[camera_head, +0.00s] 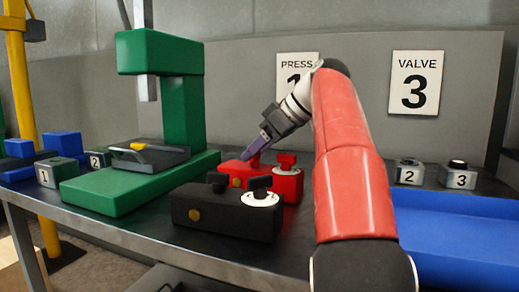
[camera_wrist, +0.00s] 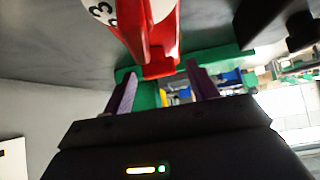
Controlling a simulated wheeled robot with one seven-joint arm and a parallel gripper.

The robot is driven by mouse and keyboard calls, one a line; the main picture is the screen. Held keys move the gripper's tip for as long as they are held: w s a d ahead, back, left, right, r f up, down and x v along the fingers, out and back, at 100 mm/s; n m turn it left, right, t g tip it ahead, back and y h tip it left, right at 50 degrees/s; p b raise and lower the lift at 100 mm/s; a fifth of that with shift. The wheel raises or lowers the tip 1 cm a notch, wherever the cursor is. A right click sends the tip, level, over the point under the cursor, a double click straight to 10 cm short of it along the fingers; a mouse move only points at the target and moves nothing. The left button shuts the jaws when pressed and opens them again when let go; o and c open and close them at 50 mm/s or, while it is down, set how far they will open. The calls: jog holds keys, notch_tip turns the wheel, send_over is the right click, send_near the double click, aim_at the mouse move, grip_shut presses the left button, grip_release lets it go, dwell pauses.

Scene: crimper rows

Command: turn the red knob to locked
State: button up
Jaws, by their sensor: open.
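The red unit (camera_head: 236,170) sits on the bench behind a black one. Its red knob (camera_head: 287,159) stands on a white dial (camera_head: 288,171) at its right end. My gripper (camera_head: 244,157) is above the left part of the red unit, left of the knob, beside a small raised red piece. In the wrist view my gripper (camera_wrist: 160,85) is open, its purple fingers apart. A red part (camera_wrist: 160,62) shows between and beyond them; I cannot tell whether they touch it. Part of the numbered white dial (camera_wrist: 103,12) shows at the top. The knob's exact setting is too small to read.
A black unit (camera_head: 222,212) with a black knob (camera_head: 259,184) stands in front. A green press (camera_head: 182,115) is at left, a blue tray (camera_head: 455,240) at right. Number blocks 2 (camera_head: 408,174) and 3 (camera_head: 459,176) stand behind the tray. My red arm hides the middle of the bench.

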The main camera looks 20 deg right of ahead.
jog(key=c, duration=1)
jog(key=shift+m, duration=0.3)
jog(key=m+t+h, duration=0.1)
jog(key=m+h+b, duration=0.1)
jog(key=shift+s+a+m+t+b, duration=0.2)
jog(key=shift+m+t+b, duration=0.1)
jog(key=shift+m+t, duration=0.1)
jog(key=m+h, duration=0.1)
jog(key=m+t+h, duration=0.1)
jog(key=m, duration=0.1)
jog(key=m+h, duration=0.2)
jog(key=shift+a+t, duration=0.3)
jog(key=m+h+p, duration=0.1)
jog(key=m+h, duration=0.1)
jog(key=m, duration=0.1)
jog(key=m+h+p, duration=0.1)
jog(key=m+h, duration=0.1)
jog(key=shift+a+r+m, duration=0.15)
jog(key=shift+a+m, duration=0.05)
jog(key=shift+m, duration=0.2)
jog(key=shift+w+a+m+g+h+p, duration=0.15)
jog(key=shift+m+g+h+p, duration=1)
jog(key=shift+m, duration=0.65)
jog(key=shift+f+h, duration=0.2)
jog(key=shift+h, duration=0.05)
